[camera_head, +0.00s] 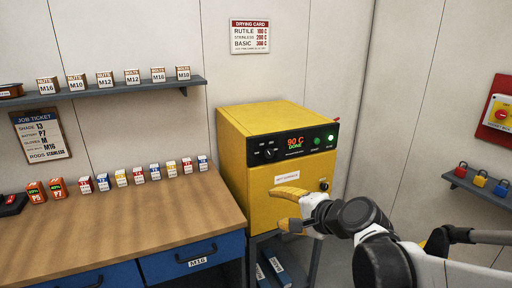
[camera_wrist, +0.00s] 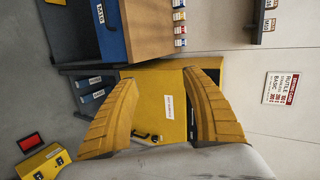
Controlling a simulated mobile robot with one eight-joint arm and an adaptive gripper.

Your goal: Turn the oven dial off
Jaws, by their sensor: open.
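The yellow oven (camera_head: 236,140) stands right of the workbench, with a black control panel on its upper front. The oven dial (camera_head: 269,153) is a dark knob at the panel's left side; its exact setting is too small to tell. The display (camera_head: 295,143) reads 90 C DONE, and a green light (camera_head: 330,138) is lit. My gripper (camera_head: 284,208) is in front of the oven's lower door, below the panel and apart from the dial. In the wrist view its two yellow fingers (camera_wrist: 160,108) are spread wide with nothing between them. The dial is not visible there.
The wooden workbench (camera_head: 110,235) with small labelled boxes and blue drawers is at left. A shelf (camera_head: 100,90) of nut and bolt boxes hangs above. A drying card (camera_head: 249,36) is on the wall. A red switch panel (camera_head: 497,110) and padlocks are at right.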

